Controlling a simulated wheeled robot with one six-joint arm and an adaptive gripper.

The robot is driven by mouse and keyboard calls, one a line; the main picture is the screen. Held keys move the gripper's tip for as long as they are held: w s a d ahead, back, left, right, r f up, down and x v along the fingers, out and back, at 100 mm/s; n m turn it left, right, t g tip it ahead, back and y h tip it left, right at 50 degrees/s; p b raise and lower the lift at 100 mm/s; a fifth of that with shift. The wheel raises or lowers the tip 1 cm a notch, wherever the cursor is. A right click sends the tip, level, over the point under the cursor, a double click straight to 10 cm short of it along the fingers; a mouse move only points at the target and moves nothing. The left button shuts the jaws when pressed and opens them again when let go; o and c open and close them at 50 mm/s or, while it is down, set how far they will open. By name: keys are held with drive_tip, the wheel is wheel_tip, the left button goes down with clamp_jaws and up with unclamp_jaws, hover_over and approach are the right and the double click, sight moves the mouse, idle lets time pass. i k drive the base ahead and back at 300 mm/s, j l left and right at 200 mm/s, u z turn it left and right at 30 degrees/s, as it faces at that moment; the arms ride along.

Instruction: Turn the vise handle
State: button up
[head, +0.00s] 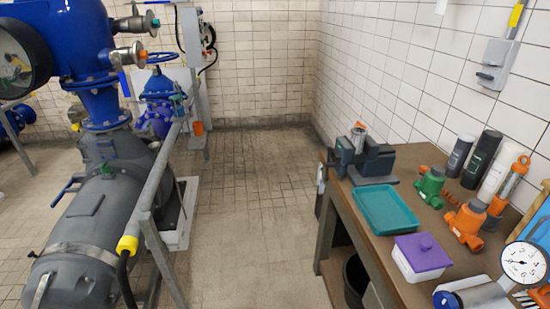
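The vise (368,157) is a dark grey-green bench vise at the far left corner of the workbench (424,217). A small orange and metal piece (359,129) shows at its top, between or behind the jaws. I cannot make out the vise handle clearly from here. It may be a thin bar at the vise's left side, above the bench's edge. My gripper is not in this view, so I cannot see whether it is near the vise.
A teal tray (386,209), a purple-lidded white box (422,257), green (430,187) and orange (466,224) fittings and a gauge (523,262) crowd the bench. Large grey and blue pipes with a railing (160,180) stand left. The tiled floor (255,220) between is clear.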

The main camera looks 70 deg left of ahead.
sight(328, 164)
drive_tip(key=u, duration=1.5)
